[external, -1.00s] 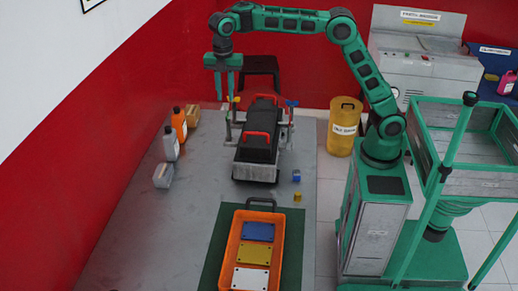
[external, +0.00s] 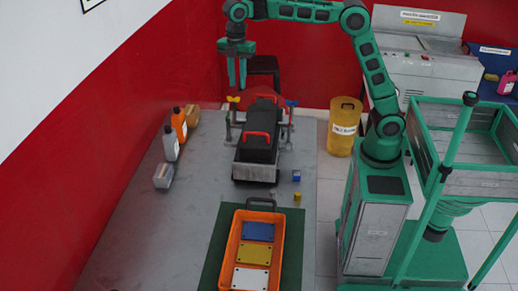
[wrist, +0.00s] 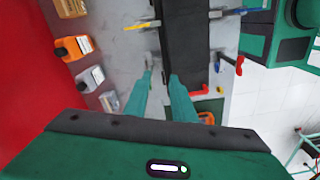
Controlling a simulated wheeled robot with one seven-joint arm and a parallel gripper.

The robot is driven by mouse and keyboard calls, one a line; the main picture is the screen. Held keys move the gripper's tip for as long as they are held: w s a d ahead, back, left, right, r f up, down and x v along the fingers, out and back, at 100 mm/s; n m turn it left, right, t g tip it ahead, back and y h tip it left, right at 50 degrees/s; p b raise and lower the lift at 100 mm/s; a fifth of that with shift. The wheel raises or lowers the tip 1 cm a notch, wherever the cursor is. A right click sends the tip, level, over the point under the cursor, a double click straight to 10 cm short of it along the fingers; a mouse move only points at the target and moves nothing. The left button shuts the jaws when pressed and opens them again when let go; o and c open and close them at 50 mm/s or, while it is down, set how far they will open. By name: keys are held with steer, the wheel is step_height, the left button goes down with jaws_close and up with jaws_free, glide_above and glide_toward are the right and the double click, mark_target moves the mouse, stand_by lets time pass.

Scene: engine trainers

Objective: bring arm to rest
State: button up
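My arm is green and reaches left from its base across the table's far end. My gripper (external: 237,86) hangs pointing down, above the table and to the left of the dark engine block (external: 257,148) with red handles. In the wrist view, my gripper (wrist: 160,75) shows two fingers apart with nothing between them. The engine block (wrist: 185,40) lies beyond and to the right of the fingertips there, apart from them.
An orange tray (external: 232,262) with blue, yellow and white plates lies on a green mat at the near end. Several bottles (external: 171,143) stand along the left edge. A yellow bin (external: 342,128) stands right of the table.

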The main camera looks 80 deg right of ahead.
steer(key=s+d+f+m, duration=0.2)
steer(key=s+d+m, duration=0.45)
steer(key=s, duration=0.35)
steer(key=s+d+f+m, duration=0.3)
steer(key=s+d+m, duration=0.3)
steer(key=s, duration=0.4)
steer(key=s+d+f+m, duration=0.2)
steer(key=s+f, duration=0.2)
steer(key=s, duration=0.3)
steer(key=s+d+f+m, duration=0.2)
steer(key=s+f+m, duration=0.1)
steer(key=s, duration=0.5)
steer(key=s+d+f+m, duration=0.2)
steer(key=s+f, duration=0.3)
steer(key=s, duration=0.3)
steer(key=shift+d+f+m, duration=0.15)
steer(key=shift+d+m, duration=0.25)
steer(key=shift+m, duration=0.35)
steer(key=shift+w+f, duration=0.2)
steer(key=shift+w, duration=0.45)
